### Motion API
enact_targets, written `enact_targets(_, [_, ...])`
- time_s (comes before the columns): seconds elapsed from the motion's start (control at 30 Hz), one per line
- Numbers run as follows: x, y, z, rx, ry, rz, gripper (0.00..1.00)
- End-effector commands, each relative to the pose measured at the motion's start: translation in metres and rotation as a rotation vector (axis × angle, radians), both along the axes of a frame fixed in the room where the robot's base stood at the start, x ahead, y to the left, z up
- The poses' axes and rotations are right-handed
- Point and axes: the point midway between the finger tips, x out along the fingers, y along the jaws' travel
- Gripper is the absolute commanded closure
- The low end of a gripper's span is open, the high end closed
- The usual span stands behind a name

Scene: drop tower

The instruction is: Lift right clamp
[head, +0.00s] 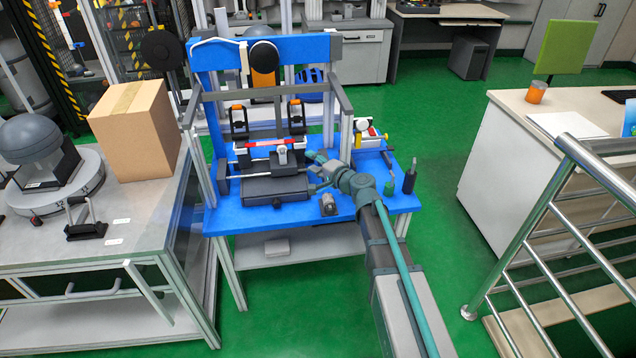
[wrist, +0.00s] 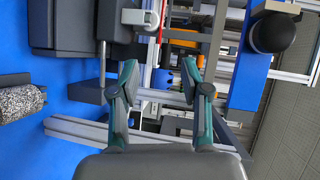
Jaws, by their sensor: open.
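The right clamp (head: 296,114), black with orange inside, stands upright on the blue rig, at the right end of the red and white bar (head: 262,145). A similar left clamp (head: 239,122) stands at the other end. My gripper (head: 314,172) is open and empty, in front of and below the right clamp, just right of the dark grey block. In the wrist view, my gripper (wrist: 159,75) has its two teal fingers spread with nothing between them. Orange and black parts show beyond the fingertips there; I cannot tell which clamp they belong to.
A dark grey block (head: 275,189) lies left of my gripper on the blue table (head: 235,217). A metal post (head: 346,137) rises just behind my gripper. A patterned cylinder (head: 328,204) and a dark bottle (head: 409,178) stand near the front and right.

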Motion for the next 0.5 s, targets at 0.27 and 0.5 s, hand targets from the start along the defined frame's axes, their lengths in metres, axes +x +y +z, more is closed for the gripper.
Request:
enact_targets(0.27, [-0.025, 0.005, -0.034, -0.125, 0.025, 0.087, 0.54])
enact_targets(0.5, [-0.034, 0.005, -0.047, -0.168, 0.036, 0.116, 0.54])
